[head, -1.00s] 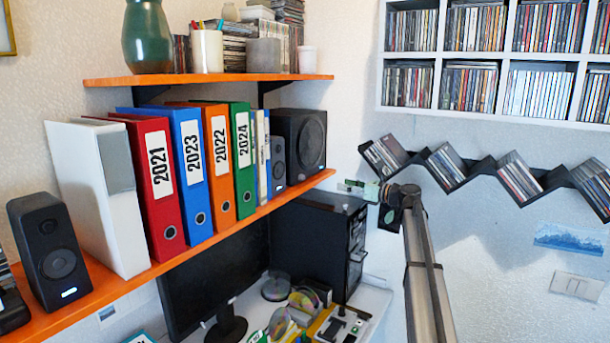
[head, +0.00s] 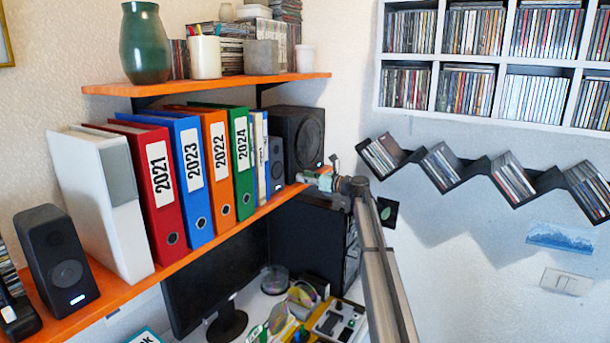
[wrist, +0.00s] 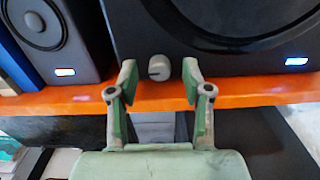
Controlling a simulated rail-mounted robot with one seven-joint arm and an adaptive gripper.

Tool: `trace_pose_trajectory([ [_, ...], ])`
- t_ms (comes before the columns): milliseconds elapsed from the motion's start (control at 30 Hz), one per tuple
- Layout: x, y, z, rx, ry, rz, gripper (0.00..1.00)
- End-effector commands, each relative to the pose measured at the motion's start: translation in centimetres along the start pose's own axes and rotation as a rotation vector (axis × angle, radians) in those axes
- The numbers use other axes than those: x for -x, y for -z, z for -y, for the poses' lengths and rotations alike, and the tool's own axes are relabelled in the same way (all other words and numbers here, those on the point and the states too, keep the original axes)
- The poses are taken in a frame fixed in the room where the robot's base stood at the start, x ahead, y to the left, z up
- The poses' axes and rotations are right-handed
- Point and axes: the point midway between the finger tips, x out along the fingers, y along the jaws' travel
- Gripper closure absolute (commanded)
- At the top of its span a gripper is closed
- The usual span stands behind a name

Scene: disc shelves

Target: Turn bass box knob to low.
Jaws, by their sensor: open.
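The bass box (head: 298,138) is a large black speaker at the right end of the orange lower shelf in the head view. It fills the top of the wrist view (wrist: 230,50). Its knob (wrist: 158,67) is a small light grey dial with a dark pointer line pointing left, low on the front. My gripper (wrist: 158,72) is open, with one green-and-grey fingertip on each side of the knob. I cannot tell whether the fingers touch it. In the head view my gripper (head: 312,177) is at the shelf's right end, and the knob cannot be made out there.
The orange shelf edge (wrist: 75,101) runs just below the knob, under my fingers. A small speaker (wrist: 50,40) stands left of the bass box. Binders (head: 205,170) line the shelf farther left. A black computer tower (head: 308,240) stands below. The zigzag disc rack (head: 470,168) hangs right.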

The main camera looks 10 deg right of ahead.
Motion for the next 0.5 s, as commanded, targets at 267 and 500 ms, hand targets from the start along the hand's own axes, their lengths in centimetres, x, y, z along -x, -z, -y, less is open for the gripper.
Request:
trace_pose_trajectory([
  [267,-0.49,0.02,-0.03,0.001,0.000,0.000,0.51],
  [500,-0.46,0.01,-0.03,0.000,0.000,0.000,1.00],
])
